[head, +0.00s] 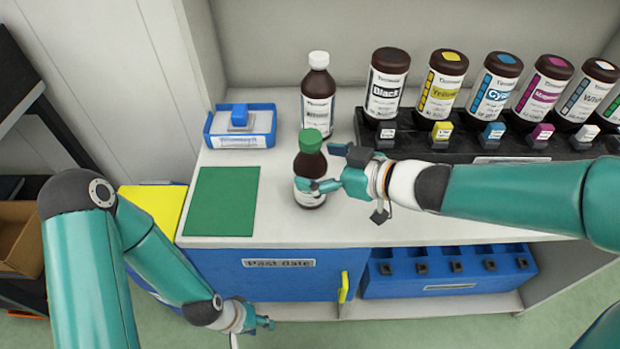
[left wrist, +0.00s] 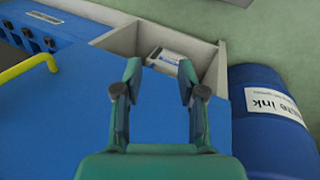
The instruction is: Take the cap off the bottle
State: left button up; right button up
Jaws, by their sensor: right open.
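A brown bottle with a green cap (head: 311,140) and a white label (head: 309,199) stands upright on the white counter. The cap sits on its neck. My right gripper (head: 326,168) is open at the bottle's right side. One finger reaches across the front of the label and the other is to the right, behind. I cannot tell whether either touches the bottle. My left gripper (head: 263,322) hangs low in front of the cabinet, away from the bottle. In the left wrist view it (left wrist: 161,72) is open and empty.
A green mat (head: 221,202) lies left of the bottle, with a blue tray (head: 240,127) behind it. A white-capped bottle (head: 318,95) stands behind. Several ink bottles line a black rack (head: 480,151) at right. The blue cabinet door has a yellow handle (head: 343,287).

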jog(key=shift+x, duration=1.1)
jog(key=c, duration=1.4)
jog(key=shift+c, duration=0.2)
jog(key=shift+r, duration=0.15)
notch_tip(320, 180, up, 20)
jog(key=p, duration=1.2)
